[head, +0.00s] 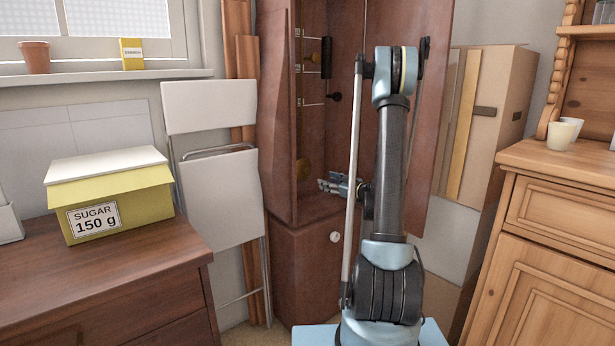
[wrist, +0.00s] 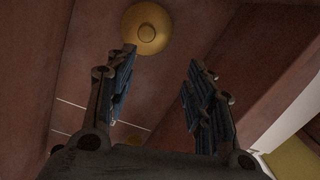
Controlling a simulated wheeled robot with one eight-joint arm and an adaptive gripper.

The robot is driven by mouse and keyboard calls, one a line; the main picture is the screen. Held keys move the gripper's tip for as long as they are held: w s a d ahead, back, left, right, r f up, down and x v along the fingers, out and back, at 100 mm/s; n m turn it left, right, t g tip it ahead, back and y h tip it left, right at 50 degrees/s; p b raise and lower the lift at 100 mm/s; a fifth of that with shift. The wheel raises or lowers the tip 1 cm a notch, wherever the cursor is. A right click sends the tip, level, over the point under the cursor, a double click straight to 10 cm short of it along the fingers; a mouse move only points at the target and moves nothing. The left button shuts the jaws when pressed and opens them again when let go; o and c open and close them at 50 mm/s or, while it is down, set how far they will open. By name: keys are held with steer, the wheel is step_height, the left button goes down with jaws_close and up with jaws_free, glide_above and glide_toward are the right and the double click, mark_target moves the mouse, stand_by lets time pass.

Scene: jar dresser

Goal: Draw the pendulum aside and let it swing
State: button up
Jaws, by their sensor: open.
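In the wrist view the bob (wrist: 146,28) is a yellow disc at the top, just beyond the tip of the left finger. My gripper (head: 328,184) is inside the case opening, to the right of the bob and slightly lower. In the wrist view my gripper (wrist: 160,66) has its fingers apart with nothing between them. Whether a finger touches the bob cannot be told. The pendulum's rod is hard to make out.
The open case door (head: 427,110) stands right of and behind my arm. Inside the case hang a dark cylinder (head: 326,58) and a smaller dark piece (head: 334,97). A folded white chair (head: 222,195) leans to the left. Cardboard boxes (head: 497,95) stand right.

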mark_target(308, 173)
steer(key=shift+t, duration=0.5)
steer(key=x, duration=0.5)
steer(key=w+d+f+x, duration=0.1)
steer(key=x, duration=1.1)
steer(key=shift+w+d+f, duration=0.2)
steer(key=shift+w+d, duration=0.05)
steer(key=shift+w, duration=0.1)
jaws_close()
steer(key=shift+a, duration=0.1)
